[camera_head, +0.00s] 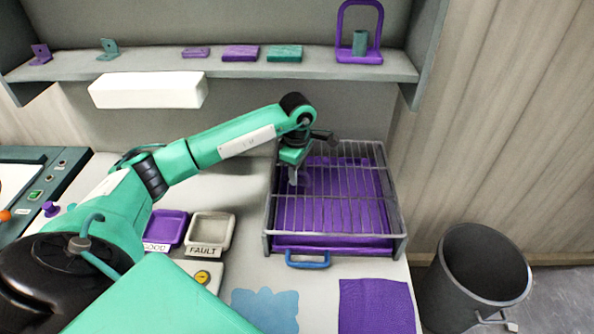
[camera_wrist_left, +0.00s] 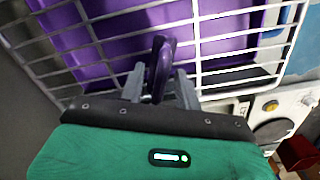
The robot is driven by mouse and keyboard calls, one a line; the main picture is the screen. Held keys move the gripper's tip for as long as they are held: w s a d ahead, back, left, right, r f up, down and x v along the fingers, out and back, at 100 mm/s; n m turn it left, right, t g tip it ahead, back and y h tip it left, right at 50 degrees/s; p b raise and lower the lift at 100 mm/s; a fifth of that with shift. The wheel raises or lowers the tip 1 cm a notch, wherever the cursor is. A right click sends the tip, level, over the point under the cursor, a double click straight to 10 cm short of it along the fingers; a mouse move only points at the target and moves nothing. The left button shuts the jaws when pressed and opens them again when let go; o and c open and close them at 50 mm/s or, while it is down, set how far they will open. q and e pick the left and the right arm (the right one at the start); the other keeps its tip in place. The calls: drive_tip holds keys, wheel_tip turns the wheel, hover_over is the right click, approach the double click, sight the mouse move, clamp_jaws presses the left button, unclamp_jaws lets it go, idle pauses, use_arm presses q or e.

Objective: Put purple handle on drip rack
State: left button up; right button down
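The purple handle (camera_wrist_left: 162,62) is a dark, curved piece in the left wrist view, between the two grey fingers of my left gripper (camera_wrist_left: 160,82). The fingers appear closed on its sides. In the head view my left gripper (camera_head: 293,180) points down over the back left part of the drip rack (camera_head: 335,205), a wire grid above a purple tray. The handle is hard to make out there against the purple. I cannot tell whether it touches the wires. My right gripper is not in view.
A blue handle (camera_head: 307,262) is at the rack's front edge. A purple GOOD tray (camera_head: 168,228) and a pale FAULT tray (camera_head: 210,230) stand left of the rack. A shelf (camera_head: 215,66) with several parts runs behind. A grey bin (camera_head: 480,275) stands at right.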

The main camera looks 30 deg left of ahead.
use_arm(q)
drive_tip(key=shift+r+p, duration=0.25)
drive_tip(key=shift+p, duration=0.05)
wheel_tip(320, 180, up, 12)
drive_tip(key=b, duration=0.4)
drive_tip(key=shift+b, duration=0.3)
drive_tip(key=shift+f, duration=0.15)
